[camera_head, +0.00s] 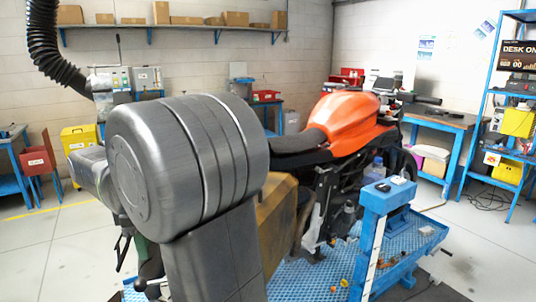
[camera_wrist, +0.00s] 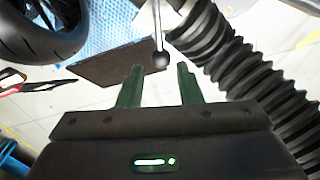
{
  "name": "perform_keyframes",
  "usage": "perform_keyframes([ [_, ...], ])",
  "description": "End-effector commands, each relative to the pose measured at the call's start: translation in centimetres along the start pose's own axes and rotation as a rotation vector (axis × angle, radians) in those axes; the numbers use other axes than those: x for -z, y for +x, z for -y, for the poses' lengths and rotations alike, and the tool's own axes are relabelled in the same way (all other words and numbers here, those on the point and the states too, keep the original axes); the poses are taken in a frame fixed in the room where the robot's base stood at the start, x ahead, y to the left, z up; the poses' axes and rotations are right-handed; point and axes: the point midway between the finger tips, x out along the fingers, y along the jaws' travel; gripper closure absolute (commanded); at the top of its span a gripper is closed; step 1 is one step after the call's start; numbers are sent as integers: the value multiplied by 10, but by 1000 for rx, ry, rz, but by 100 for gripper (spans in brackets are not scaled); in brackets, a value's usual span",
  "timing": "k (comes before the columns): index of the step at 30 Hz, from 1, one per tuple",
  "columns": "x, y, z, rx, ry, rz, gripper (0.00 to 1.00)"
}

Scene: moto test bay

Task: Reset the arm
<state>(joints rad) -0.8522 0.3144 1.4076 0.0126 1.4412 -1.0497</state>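My arm fills the left foreground of the head view, with a large grey joint in front of the motorcycle. My gripper (camera_wrist: 160,68) shows in the wrist view with its two green fingers apart and nothing held between them. A thin metal rod with a dark ball end (camera_wrist: 161,60) shows just past the fingertips, around the gap between them. I cannot tell whether it touches them. In the head view my arm hides most of the area around the gripper.
An orange motorcycle (camera_head: 345,118) stands on a blue textured platform (camera_head: 310,280) beside a blue post (camera_head: 372,225). A black corrugated hose (camera_wrist: 225,50) runs close to the right finger. A black tyre (camera_wrist: 40,30) and a dark plate (camera_wrist: 112,62) lie beyond. Floor at right is partly clear.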

Motion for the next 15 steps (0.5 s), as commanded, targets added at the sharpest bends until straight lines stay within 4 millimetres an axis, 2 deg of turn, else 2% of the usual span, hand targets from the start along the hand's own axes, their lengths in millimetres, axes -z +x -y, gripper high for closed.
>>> perform_keyframes([
  [12, -1, 85, 0, 5, 0, 3, 68],
  [15, -1, 98, -2, 1, 14, 1, 68],
])
